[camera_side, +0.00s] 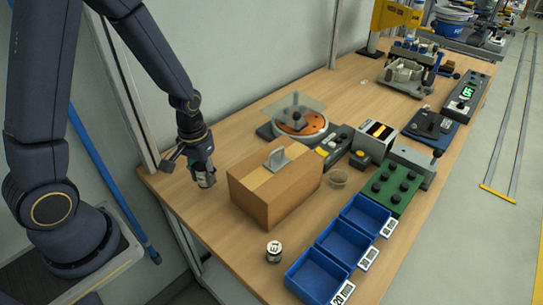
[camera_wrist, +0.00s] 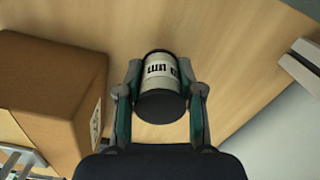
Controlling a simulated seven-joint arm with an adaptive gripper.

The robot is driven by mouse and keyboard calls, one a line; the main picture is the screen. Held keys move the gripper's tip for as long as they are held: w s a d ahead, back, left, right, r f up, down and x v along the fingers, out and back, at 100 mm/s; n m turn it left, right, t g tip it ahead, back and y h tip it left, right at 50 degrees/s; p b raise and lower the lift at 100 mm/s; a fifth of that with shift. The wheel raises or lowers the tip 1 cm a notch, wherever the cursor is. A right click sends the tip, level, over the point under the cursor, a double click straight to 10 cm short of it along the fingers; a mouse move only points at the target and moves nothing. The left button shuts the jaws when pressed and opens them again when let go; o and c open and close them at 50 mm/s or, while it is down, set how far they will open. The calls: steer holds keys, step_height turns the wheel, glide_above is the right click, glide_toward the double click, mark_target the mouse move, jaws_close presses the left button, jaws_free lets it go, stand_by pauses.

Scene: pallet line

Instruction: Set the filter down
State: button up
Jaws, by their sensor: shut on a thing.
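In the wrist view, a filter (camera_wrist: 161,88), a short cylinder with a pale label, black print and a dark end, sits between the two fingers of my gripper (camera_wrist: 160,70). The fingers are shut on its sides. In the side view, my gripper (camera_side: 204,177) is low at the left part of the table, just left of a cardboard box. The filter (camera_side: 208,182) shows there only as a small dark and grey shape, and I cannot tell whether it touches the table.
The cardboard box (camera_side: 275,188) stands close beside my gripper. A small labelled canister (camera_side: 273,252) stands in front of it, near blue bins (camera_side: 317,276). A round orange fixture (camera_side: 300,125) is behind the box. Bare wood (camera_side: 200,215) lies around my gripper.

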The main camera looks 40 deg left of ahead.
mark_target(206, 185)
steer(key=shift+f, duration=1.8)
steer(key=o, duration=1)
steer(key=shift+f, duration=0.1)
steer(key=shift+c, duration=0.2)
step_height(206, 185, up, 12)
steer(key=s+d+r+m+t, duration=0.1)
steer(key=s+r, duration=0.3)
steer(key=r, duration=0.4)
steer(key=s+d+r+m+t, duration=0.2)
steer(key=s+d+r+t, duration=0.1)
steer(key=r, duration=0.4)
steer(key=shift+s+r+m+t, duration=0.3)
steer(key=shift+s+r+t, duration=0.05)
steer(key=shift+s+t, duration=0.5)
